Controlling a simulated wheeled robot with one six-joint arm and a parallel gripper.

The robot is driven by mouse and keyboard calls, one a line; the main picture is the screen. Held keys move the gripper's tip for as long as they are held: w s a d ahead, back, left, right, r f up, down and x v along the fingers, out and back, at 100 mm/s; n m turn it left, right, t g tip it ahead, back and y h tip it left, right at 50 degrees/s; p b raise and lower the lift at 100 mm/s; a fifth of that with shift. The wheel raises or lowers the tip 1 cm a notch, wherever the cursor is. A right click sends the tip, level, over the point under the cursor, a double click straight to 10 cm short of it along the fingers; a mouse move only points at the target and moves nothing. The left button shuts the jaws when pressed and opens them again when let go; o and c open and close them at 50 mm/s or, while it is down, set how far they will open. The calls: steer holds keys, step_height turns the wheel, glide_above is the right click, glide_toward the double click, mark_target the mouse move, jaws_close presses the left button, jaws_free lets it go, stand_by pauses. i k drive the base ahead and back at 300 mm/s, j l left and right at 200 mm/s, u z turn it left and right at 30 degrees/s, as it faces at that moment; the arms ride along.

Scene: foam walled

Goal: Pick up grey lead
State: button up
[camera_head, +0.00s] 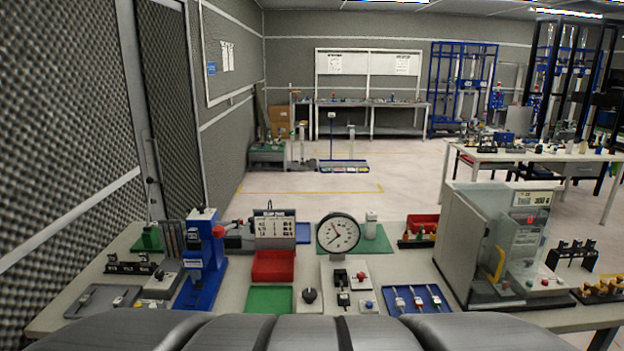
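I cannot pick out a grey lead for sure; the small items on the workbench (225,297) are too small to tell apart. A grey tray (97,299) with small pieces lies at the bench's left front. A blue tray (437,303) holding several slim pale-and-red pieces lies right of centre, near the front edge. My gripper is not in view.
A blue press-like machine (203,262) stands at left, beside a red bin (273,266). A round dial gauge (338,233) stands at the middle back. A tall grey cabinet (462,245) stands at right. A green mat (270,299) is bare.

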mark_target(343, 295)
steer(key=k, duration=0.25)
steer(key=i+j, duration=0.1)
steer(key=i, duration=1.25)
